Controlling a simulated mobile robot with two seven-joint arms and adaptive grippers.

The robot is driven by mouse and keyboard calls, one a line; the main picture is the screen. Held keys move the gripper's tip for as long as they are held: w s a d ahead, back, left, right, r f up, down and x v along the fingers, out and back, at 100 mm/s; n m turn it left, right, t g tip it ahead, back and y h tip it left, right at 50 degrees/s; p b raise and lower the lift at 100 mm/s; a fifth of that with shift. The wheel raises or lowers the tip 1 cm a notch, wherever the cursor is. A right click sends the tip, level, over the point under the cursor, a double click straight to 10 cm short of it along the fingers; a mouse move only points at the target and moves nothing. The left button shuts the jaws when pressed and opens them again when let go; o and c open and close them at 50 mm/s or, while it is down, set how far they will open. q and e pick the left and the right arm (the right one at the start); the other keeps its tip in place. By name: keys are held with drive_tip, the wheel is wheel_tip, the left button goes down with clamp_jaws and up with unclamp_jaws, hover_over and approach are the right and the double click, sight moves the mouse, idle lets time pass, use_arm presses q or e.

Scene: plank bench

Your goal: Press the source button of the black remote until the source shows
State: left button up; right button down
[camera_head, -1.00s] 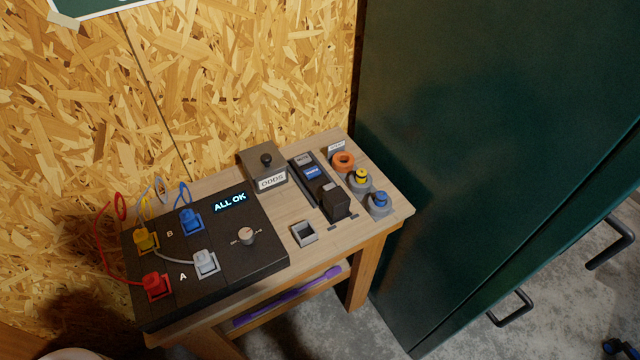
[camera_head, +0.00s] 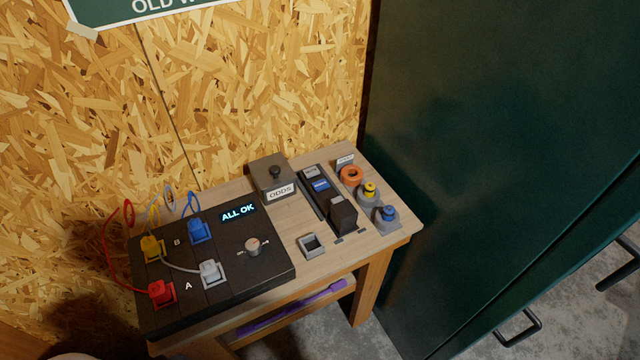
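No thing in the head view is clearly a black remote with a source button. A narrow black unit (camera_head: 313,197) lies on the plank bench (camera_head: 333,264), with a grey label and a blue label on it, too small to read. A dark block (camera_head: 343,216) stands at its near end. A black panel (camera_head: 267,272) to the left has a lit display (camera_head: 238,213) reading "ALL OK" and a round knob (camera_head: 252,246). Neither of my grippers is in view.
Plugs with cables sit in the panel, such as a red plug (camera_head: 161,292) and a blue plug (camera_head: 199,232). An ODDS box (camera_head: 270,177), a square grey socket (camera_head: 311,245) and an orange ring (camera_head: 351,175) share the bench. A tall green cabinet (camera_head: 465,150) stands right.

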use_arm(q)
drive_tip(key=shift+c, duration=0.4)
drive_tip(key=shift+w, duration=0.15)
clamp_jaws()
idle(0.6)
